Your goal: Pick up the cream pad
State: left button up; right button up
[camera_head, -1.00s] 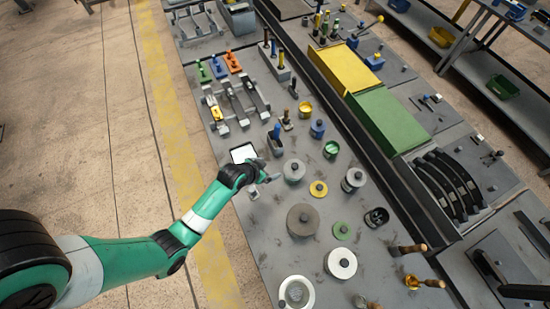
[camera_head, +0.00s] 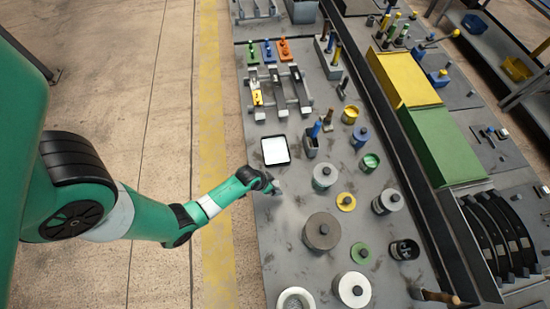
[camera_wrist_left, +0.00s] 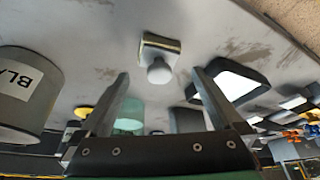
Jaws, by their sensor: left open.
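In the left wrist view, a small square pad with a cream edge and a pale round knob (camera_wrist_left: 160,62) lies on the grey bench; it looks like the cream pad. My left gripper (camera_wrist_left: 161,82) is open, its fingers on either side of the knob in that view and nothing held. Whether the fingertips are level with the knob is hard to tell. In the head view my left gripper (camera_head: 276,186) is low over the bench's left side, and the pad is mostly hidden by it. My right gripper is not in view.
A black-framed white panel (camera_head: 275,151) lies just behind the gripper. Bare bench (camera_head: 280,235) lies in front of the gripper.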

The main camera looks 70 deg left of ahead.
pick_arm(q)
jog(key=b+x, duration=0.1)
jog(key=x, duration=0.1)
jog(key=b+x, duration=0.2)
jog(key=shift+d+f, duration=0.15)
jog(key=shift+f, duration=0.3)
jog(key=shift+w+f, duration=0.1)
jog(key=shift+f, duration=0.1)
jog(key=c, duration=1.1)
jog(key=shift+r, duration=0.1)
jog(key=shift+c, duration=0.2)
jog(key=r+p, duration=0.1)
jog(key=r, duration=0.1)
jog(key=r+p, duration=0.2)
jog(key=shift+d+r, duration=0.2)
jog(key=shift+r, duration=0.15)
jog(key=s+d+r+p, duration=0.5)
jog(key=d+r+p, duration=0.3)
jog(key=d, duration=0.4)
jog(key=shift+d+p, duration=0.3)
jog(key=shift+p, duration=0.25)
jog(key=shift+r, duration=0.1)
